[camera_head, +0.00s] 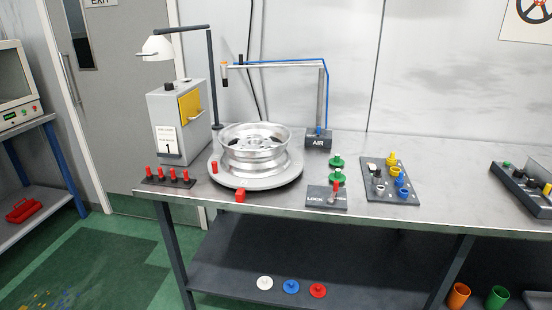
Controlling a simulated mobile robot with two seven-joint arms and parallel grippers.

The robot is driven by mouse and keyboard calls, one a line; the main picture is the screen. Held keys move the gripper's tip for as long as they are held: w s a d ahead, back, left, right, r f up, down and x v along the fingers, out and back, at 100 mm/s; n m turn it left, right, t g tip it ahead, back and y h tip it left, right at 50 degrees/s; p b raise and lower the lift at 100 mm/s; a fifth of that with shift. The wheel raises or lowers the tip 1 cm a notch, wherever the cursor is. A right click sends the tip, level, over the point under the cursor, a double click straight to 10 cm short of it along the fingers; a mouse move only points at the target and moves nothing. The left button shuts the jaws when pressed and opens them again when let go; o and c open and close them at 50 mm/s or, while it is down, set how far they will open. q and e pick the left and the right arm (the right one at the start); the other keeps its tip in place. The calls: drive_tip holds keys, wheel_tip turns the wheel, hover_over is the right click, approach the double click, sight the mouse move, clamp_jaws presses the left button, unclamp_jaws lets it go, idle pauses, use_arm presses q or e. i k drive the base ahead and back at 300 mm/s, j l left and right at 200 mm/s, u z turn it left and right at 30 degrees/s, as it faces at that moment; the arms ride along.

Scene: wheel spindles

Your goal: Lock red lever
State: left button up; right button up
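A dark plate labelled LOCK (317,198) sits near the front edge of the workbench, right of the wheel. A small red lever (335,187) stands roughly upright on its right part. Its exact angle is too small to tell. A green knob-like part (336,179) is just behind the red lever, and another green part (337,161) stands behind that one. Neither of my grippers shows in the head view.
A silver wheel (255,160) lies on a round turntable (257,183) left of the plate. A rack with red pegs (170,178) is at left. A board with coloured parts (391,197) stands right. Bare bench (445,185) lies beyond.

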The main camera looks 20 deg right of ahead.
sight(330, 201)
drive_tip(key=i+j+z, duration=0.15)
drive_tip(key=i+z, duration=0.3)
drive_tip(key=i+j+z, duration=0.3)
drive_tip(key=z, duration=0.15)
drive_tip(key=i+j, duration=0.6)
drive_tip(key=i, duration=0.15)
drive_tip(key=z, duration=1.15)
